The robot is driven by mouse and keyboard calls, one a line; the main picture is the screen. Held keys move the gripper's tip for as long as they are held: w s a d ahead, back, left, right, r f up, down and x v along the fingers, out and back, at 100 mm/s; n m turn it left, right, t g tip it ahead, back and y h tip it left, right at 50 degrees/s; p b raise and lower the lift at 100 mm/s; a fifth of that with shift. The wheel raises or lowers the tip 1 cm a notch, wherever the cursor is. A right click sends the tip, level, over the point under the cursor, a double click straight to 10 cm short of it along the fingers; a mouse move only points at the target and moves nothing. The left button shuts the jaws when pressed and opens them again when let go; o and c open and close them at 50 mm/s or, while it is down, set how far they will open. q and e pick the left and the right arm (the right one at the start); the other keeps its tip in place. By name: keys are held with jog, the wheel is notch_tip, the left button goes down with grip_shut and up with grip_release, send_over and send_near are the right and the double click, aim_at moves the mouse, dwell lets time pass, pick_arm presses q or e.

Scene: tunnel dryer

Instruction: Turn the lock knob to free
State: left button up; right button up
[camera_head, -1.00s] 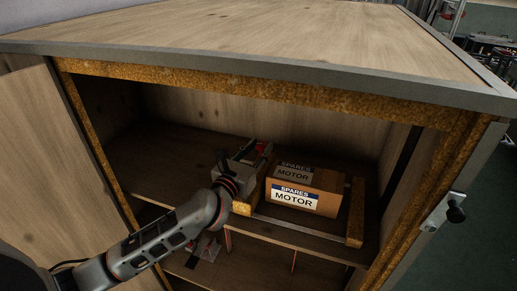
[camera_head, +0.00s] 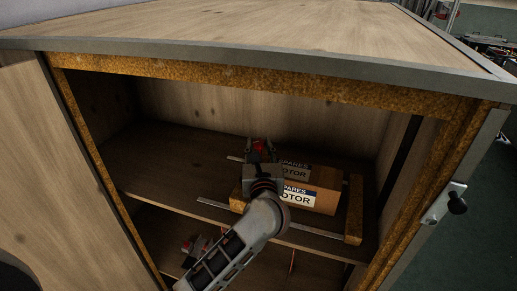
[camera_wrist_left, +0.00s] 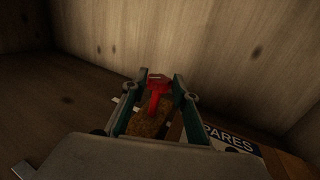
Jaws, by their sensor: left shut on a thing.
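A red part (camera_wrist_left: 157,86), which looks like the lock knob, stands at the far end of a rough brown wooden rail on the cabinet's upper shelf. It also shows in the head view (camera_head: 260,147). My left gripper (camera_head: 262,144) reaches over the left rail (camera_head: 237,196), its fingers pointing to the back of the cabinet. In the left wrist view my left gripper (camera_wrist_left: 154,83) has one finger on each side of the red part and is shut on it. The knob's base and turn angle are hard to make out. My right gripper is not in view.
A cardboard box (camera_head: 325,178) labelled spares motor sits just right of my left wrist. Another rail (camera_head: 355,210) lies right of it. The cabinet top (camera_head: 260,25) overhangs the opening. A metal plate with a black knob (camera_head: 457,203) is on the right post. The upper shelf's left side is clear.

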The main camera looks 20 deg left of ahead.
pick_arm(q)
jog(key=shift+f, duration=0.1)
dwell(0.3)
jog(key=o, duration=1.1)
jog(key=shift+s, duration=0.1)
jog(key=v, duration=0.7)
jog(key=shift+s+d, duration=0.1)
